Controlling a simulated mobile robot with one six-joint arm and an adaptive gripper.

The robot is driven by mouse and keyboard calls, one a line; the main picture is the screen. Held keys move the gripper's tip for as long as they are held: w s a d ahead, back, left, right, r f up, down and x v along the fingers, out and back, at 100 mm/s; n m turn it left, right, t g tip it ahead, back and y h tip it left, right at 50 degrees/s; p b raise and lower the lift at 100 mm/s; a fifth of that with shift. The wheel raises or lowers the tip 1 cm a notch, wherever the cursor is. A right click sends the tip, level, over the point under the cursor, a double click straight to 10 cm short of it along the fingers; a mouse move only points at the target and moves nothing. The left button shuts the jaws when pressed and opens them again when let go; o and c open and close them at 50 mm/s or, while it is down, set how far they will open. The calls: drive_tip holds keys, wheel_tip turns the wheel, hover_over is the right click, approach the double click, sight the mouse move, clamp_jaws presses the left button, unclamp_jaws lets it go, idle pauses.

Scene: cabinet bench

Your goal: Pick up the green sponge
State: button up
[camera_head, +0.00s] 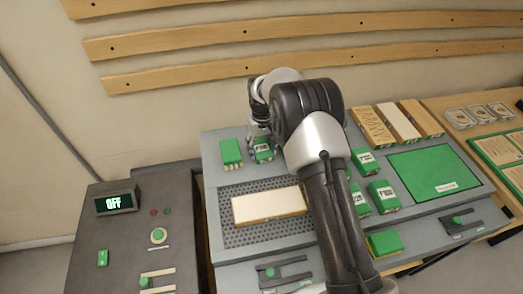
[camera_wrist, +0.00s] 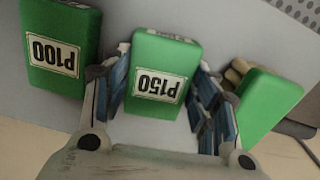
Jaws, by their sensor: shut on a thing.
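A green block labelled P150 (camera_wrist: 158,82) sits between the two blue-padded fingers of my gripper (camera_wrist: 160,92) in the wrist view. My gripper is shut on its two sides. In the head view the same block (camera_head: 264,153) shows below my gripper (camera_head: 262,147), at the back of the grey bench. Whether it is clear of the surface cannot be told. A green block labelled P100 (camera_wrist: 60,48) is left of the fingers in the wrist view. A plain green piece with tan knobs (camera_wrist: 262,103) is on the right; it also shows in the head view (camera_head: 230,152).
More labelled green blocks (camera_head: 383,196) stand right of my arm. A pale wooden block (camera_head: 268,206) lies on the perforated panel (camera_head: 240,235). Wooden blocks (camera_head: 398,121) and a green pad (camera_head: 435,172) are to the right.

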sight(262, 149)
wheel_tip(262, 149, up, 20)
drive_tip(key=p, duration=0.5)
drive_tip(key=o, duration=0.3)
drive_tip(key=c, duration=0.3)
drive_tip(key=shift+f, duration=0.1)
